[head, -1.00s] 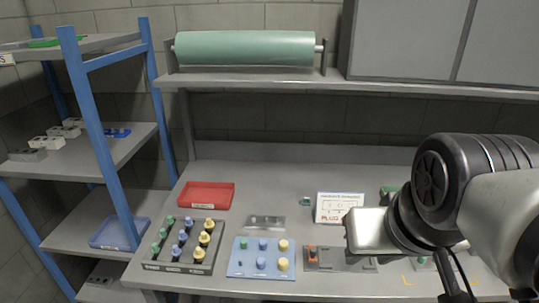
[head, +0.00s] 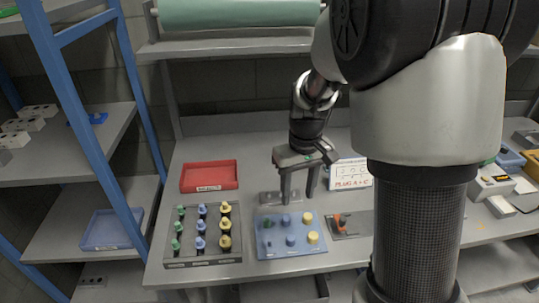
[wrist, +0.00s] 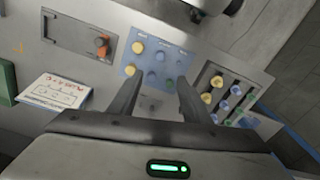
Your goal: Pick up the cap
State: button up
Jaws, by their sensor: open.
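My gripper (head: 298,199) points down, open and empty, above the back edge of the board, apart from the caps. In the wrist view the board (wrist: 172,50) lies beyond my open fingers (wrist: 159,84), with a yellow cap (wrist: 137,47) left of centre.
A dark rack (head: 190,263) with green, blue and yellow capped pieces stands left of the board. A red tray (head: 210,188) lies behind it. A grey plate with an orange piece (head: 341,220) is at the right, before a white sign (head: 349,172). Blue shelving stands left.

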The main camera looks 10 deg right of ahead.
aim_at(291, 237)
jog(key=f, duration=1.3)
jog(key=w+f+p, duration=0.1)
jog(key=f, duration=0.5)
jog(key=shift+w+a+f, duration=0.1)
jog(key=shift+a+f, duration=0.15)
jog(key=shift+f, duration=0.05)
jog(key=c, duration=1.1)
